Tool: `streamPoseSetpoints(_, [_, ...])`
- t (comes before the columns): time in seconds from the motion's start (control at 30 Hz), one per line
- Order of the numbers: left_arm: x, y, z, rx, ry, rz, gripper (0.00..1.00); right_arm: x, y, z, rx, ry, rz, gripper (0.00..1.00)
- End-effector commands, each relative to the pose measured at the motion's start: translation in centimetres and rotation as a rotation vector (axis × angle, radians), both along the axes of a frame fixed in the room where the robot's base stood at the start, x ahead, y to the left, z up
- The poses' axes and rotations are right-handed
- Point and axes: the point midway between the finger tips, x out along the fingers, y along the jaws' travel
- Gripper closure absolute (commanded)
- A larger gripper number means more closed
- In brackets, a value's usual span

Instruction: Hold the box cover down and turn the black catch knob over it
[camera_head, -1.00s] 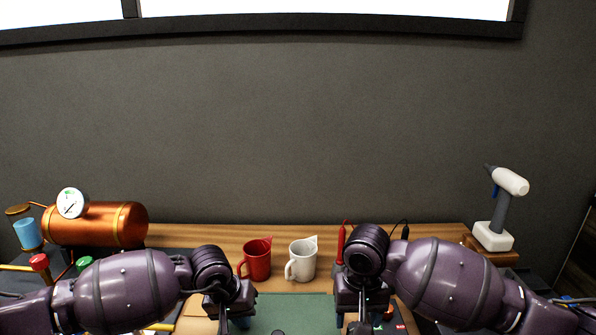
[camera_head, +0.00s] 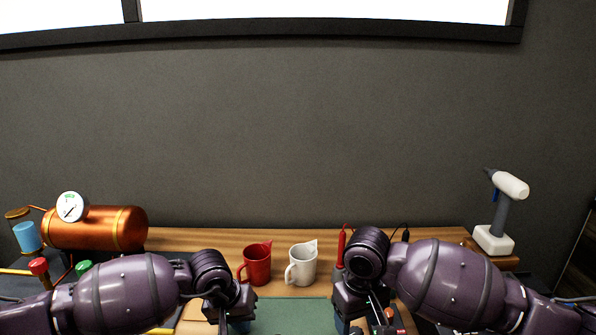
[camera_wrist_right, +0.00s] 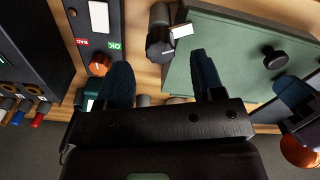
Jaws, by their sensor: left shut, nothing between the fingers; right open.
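The green box cover (camera_wrist_right: 225,60) fills the upper right of the right wrist view, with a round black knob (camera_wrist_right: 274,57) on top. Its green surface also shows low in the head view (camera_head: 290,315). A dark knob-like piece with a pale tab (camera_wrist_right: 158,38), apparently the black catch knob, stands by the cover's left edge. My right gripper (camera_wrist_right: 160,70) is open, its blue fingers apart on either side of that piece's line; contact cannot be told. My left gripper (camera_wrist_right: 293,92) is shut and empty by the cover's right side, partly cut off.
A tester with BAD and OK labels and an orange knob (camera_wrist_right: 100,63) lies left of my right gripper. A red mug (camera_head: 257,265) and a white mug (camera_head: 301,265) stand behind the cover. A copper tank (camera_head: 95,227) is far left, a white-headed tool (camera_head: 505,210) far right.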

Motion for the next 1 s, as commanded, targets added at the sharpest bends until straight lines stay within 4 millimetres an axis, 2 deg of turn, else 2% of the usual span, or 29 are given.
streamPoseSetpoints(1.0, [-0.03,0.02,-0.07,0.001,0.001,0.000,1.00,0.03,-0.02,0.01,-0.001,-0.001,0.581,0.38])
